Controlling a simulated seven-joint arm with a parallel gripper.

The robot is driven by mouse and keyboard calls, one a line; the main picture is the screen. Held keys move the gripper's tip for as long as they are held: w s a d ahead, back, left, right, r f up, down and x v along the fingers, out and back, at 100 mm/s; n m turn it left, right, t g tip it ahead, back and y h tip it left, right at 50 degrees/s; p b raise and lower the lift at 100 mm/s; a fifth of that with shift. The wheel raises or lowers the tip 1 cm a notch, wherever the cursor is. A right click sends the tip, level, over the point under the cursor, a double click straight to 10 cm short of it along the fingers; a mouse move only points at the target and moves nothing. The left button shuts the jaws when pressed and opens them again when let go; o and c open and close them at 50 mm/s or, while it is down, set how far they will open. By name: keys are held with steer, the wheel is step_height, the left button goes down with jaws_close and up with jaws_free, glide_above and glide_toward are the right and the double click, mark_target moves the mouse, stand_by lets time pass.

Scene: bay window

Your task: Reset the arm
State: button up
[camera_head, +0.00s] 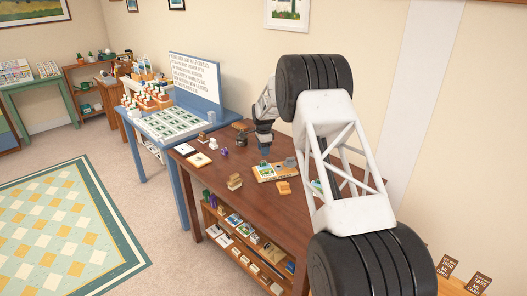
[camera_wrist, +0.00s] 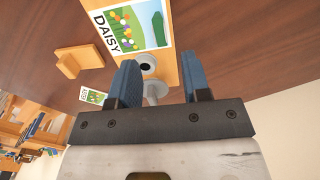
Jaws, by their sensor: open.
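My gripper (camera_head: 264,148) is over the brown wooden table, near its back edge by the wall. In the wrist view my gripper (camera_wrist: 160,68) has its two blue fingers spread apart. A wooden board with a DAISY picture card (camera_wrist: 136,28) lies beyond the fingertips. A grey knob-like piece (camera_wrist: 152,88) shows between the fingers; I cannot tell whether it touches them. The board (camera_head: 268,173) also shows in the head view, just below my gripper.
A shelf (camera_head: 245,250) with cards is underneath. A blue table (camera_head: 135,125) with a lettered panel (camera_head: 195,80) stands at left. The wall is close behind.

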steer(key=s+d+r+n, duration=0.2)
steer(key=s+d+r, duration=0.1)
steer(key=s+r, duration=0.5)
steer(key=s+d+r+n, duration=0.1)
steer(key=s+d+r, duration=0.3)
steer(key=s+r, duration=0.45)
steer(key=s+d+r+n+t, duration=0.1)
steer(key=s+d+r+n, duration=0.15)
steer(key=s+r, duration=0.5)
steer(key=s+d+r+n, duration=0.1)
steer(key=s+d+r, duration=0.25)
steer(key=s, duration=0.65)
steer(key=s+d+n, duration=0.2)
steer(key=s, duration=1.2)
steer(key=s+d+f+n+t, duration=0.1)
steer(key=s+d+n, duration=0.1)
steer(key=s, duration=1.2)
steer(key=s+d+f+n, duration=0.1)
steer(key=s+d+n, duration=0.1)
steer(key=s, duration=1.2)
steer(key=shift+n+t, duration=0.3)
steer(key=shift+n, duration=0.55)
